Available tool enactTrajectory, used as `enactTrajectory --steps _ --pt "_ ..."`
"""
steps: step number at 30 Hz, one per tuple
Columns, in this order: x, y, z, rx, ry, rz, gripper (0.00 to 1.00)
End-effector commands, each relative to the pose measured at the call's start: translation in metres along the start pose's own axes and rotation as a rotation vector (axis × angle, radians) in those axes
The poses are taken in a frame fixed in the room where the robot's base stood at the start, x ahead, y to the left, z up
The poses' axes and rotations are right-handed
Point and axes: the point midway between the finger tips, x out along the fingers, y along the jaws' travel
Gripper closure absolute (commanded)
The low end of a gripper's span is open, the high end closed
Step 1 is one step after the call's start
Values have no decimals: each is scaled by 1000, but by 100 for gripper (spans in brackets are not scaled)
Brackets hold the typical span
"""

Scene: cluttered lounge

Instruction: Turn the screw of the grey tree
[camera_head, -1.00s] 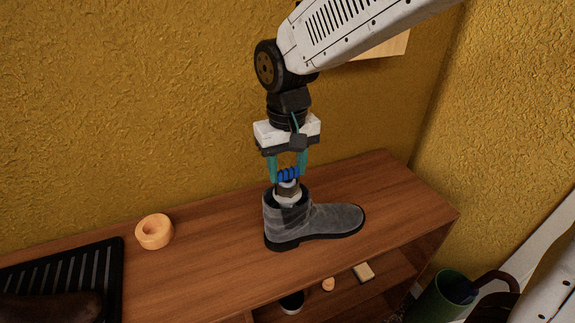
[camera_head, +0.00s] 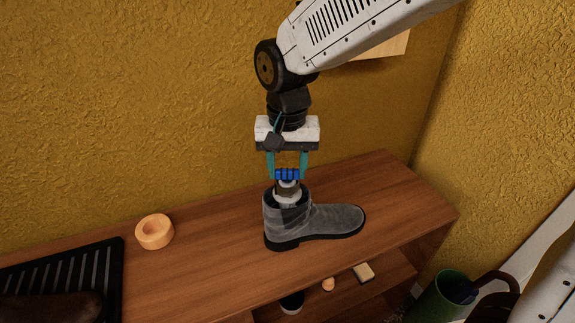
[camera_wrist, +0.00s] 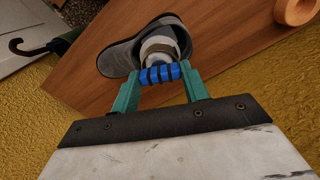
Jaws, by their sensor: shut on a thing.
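A grey ankle boot (camera_head: 325,222) stands upright on the wooden cabinet top, toe to the right. The grey tree (camera_head: 288,197) sits in its opening, mostly hidden inside the shaft. A blue ridged screw knob (camera_head: 288,174) tops the tree. My gripper (camera_head: 288,172) points down above the boot, its teal fingers shut on the blue knob from both sides. In the wrist view the knob (camera_wrist: 160,74) lies between the two fingertips, with the boot (camera_wrist: 119,57) beyond it.
An orange ring (camera_head: 154,232) and a black slatted rack (camera_head: 75,275) lie on the cabinet top (camera_head: 200,270) to the left. Small items rest on the shelf below. A green bin (camera_head: 440,299) stands at the lower right. The yellow wall is close behind.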

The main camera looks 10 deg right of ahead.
Motion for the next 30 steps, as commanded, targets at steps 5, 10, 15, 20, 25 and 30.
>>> enactTrajectory --steps 5,10,15,20,25,30 --pt "0 0 0 0 1 0 78" --pt "0 0 0 -1 1 0 33" --pt "0 0 0 -1 0 0 33" --pt "-5 0 0 -1 1 -1 33" --pt "-31 0 0 -1 4 -3 33" --pt "-60 0 -1 -1 3 -2 33"
